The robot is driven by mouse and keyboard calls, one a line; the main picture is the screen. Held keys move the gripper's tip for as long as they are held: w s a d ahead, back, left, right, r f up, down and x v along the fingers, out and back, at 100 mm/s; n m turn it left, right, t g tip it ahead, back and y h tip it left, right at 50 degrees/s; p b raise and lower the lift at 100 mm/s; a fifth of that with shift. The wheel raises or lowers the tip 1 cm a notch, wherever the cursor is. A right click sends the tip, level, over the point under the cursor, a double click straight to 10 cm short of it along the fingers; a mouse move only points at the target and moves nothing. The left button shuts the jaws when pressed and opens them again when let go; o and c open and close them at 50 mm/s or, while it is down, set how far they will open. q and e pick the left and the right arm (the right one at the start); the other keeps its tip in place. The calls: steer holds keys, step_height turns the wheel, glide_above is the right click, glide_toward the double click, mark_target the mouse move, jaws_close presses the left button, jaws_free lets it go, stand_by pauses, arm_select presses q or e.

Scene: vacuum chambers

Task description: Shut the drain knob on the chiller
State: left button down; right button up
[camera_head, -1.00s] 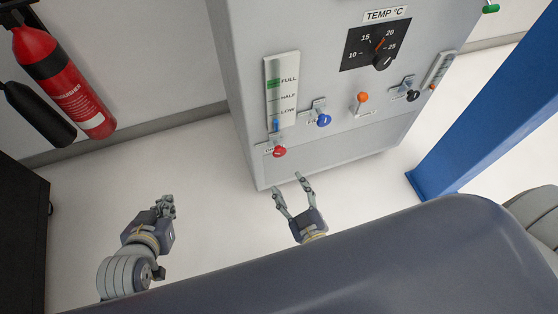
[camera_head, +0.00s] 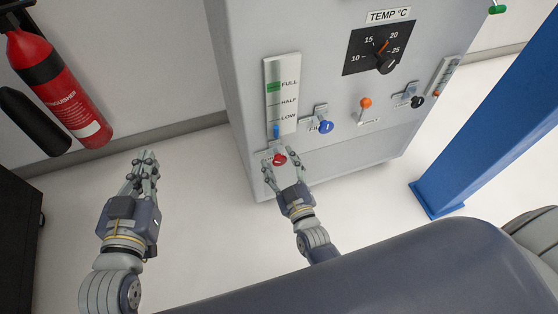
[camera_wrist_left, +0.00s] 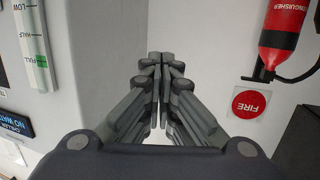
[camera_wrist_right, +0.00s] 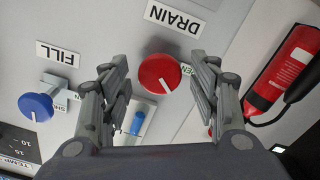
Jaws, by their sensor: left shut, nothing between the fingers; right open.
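The red drain knob (camera_head: 279,159) is low on the front of the grey chiller (camera_head: 240,60), under the level gauge. In the right wrist view the red knob (camera_wrist_right: 160,73) has a white pointer line and sits below an upside-down DRAIN label (camera_wrist_right: 175,18), with a green OPEN label partly hidden beside it. My right gripper (camera_head: 283,158) is open, its fingers on either side of the knob; I cannot tell whether they touch it. My left gripper (camera_head: 146,155) is shut and empty, left of the chiller over the floor.
The blue fill knob (camera_head: 326,127), an orange-tipped lever (camera_head: 365,103) and a black knob (camera_head: 417,102) are to the right. A level gauge (camera_head: 282,95) is above. A fire extinguisher (camera_head: 60,80) hangs at left. A blue post (camera_head: 485,120) stands at right.

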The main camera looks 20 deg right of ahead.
arm_select(q)
steer(key=shift+w+d+r+t, duration=0.15)
steer(key=shift+r+t, duration=0.35)
steer(key=shift+r, duration=0.3)
arm_select(e)
steer(key=shift+w, duration=0.65)
steer(key=c, duration=1.1)
steer(key=m+p, duration=0.1)
steer(key=m, duration=0.1)
steer(key=shift+r+m, duration=0.1)
steer(key=shift+m, duration=0.3)
steer(key=m+p, duration=0.1)
steer(key=m, duration=0.3)
steer(key=shift+d+p, duration=0.1)
steer(key=shift+p, duration=0.2)
arm_select(q)
steer(key=s+a+f+g+y, duration=0.1)
steer(key=s+a+f+g, duration=0.1)
steer(key=s+f+g, duration=0.2)
steer(key=s+a+f+g+y, duration=0.1)
steer(key=s+f+g, duration=0.3)
steer(key=f, duration=0.4)
steer(key=shift+a+f, duration=0.2)
steer(key=shift+a, duration=0.25)
arm_select(e)
steer(key=shift+d+m, duration=0.1)
steer(key=shift+m, duration=1.4)
arm_select(q)
steer(key=shift+s+f, duration=0.1)
